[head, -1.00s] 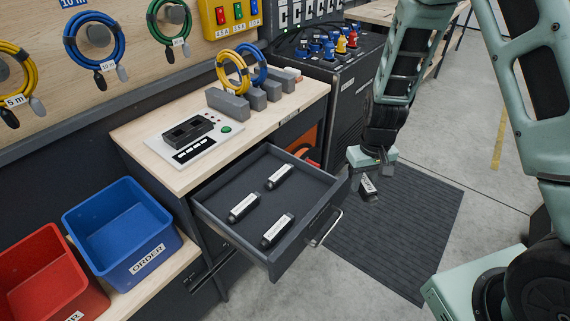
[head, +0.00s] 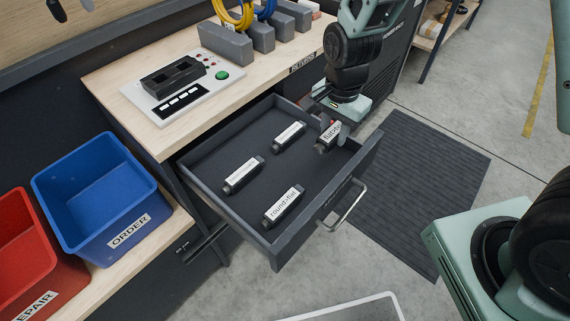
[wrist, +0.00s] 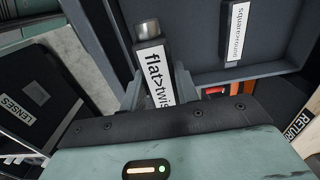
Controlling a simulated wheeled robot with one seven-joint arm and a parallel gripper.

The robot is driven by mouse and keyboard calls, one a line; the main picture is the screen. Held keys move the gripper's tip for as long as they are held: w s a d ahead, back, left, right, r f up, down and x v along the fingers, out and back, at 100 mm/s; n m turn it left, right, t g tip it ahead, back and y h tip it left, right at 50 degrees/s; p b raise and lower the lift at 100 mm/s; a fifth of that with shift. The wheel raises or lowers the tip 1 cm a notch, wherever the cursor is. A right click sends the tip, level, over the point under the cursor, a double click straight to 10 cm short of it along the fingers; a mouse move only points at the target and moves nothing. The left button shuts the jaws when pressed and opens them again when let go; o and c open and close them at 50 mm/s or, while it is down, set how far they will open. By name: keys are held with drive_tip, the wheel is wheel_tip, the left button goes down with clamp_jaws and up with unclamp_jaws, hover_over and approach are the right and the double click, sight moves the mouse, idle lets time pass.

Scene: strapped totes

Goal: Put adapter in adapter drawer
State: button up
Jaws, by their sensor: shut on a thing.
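The adapter (head: 328,138), dark with a white label, is in my gripper (head: 331,128) at the right end of the open drawer. In the wrist view its label (wrist: 158,72) reads "flat>twis…", the rest hidden by my gripper (wrist: 160,95), which is shut on it. The open drawer (head: 215,165) holds three labelled adapters: one at the back (head: 289,136), one at the left (head: 243,175) and one at the front (head: 284,205), marked "round>flat". The held adapter appears inside or just above the drawer's right end; whether it touches the floor I cannot tell.
A blue ORDER bin (head: 105,205) and a red REPAIR bin (head: 35,265) stand at the left. The drawer floor between the adapters is clear.

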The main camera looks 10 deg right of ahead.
sight(327, 165)
wheel_tip(327, 165, down, 10)
drive_tip(key=shift+r, duration=0.2)
idle(0.3)
drive_tip(key=shift+f, duration=0.15)
drive_tip(key=o, duration=1.1)
wheel_tip(327, 165, up, 12)
drive_tip(key=shift+a+r, duration=0.1)
drive_tip(key=shift+r, duration=0.05)
drive_tip(key=s+a+r+n, duration=0.2)
drive_tip(key=s+r+n, duration=0.2)
drive_tip(key=s+n, duration=0.2)
drive_tip(key=s+a+r+n, duration=0.2)
drive_tip(key=s+r+n, duration=0.2)
drive_tip(key=s+n, duration=0.2)
drive_tip(key=s+a+r+n, duration=0.2)
drive_tip(key=s+r+n, duration=0.2)
drive_tip(key=s+n, duration=0.2)
drive_tip(key=shift+s+a+y, duration=0.3)
drive_tip(key=shift+s, duration=0.45)
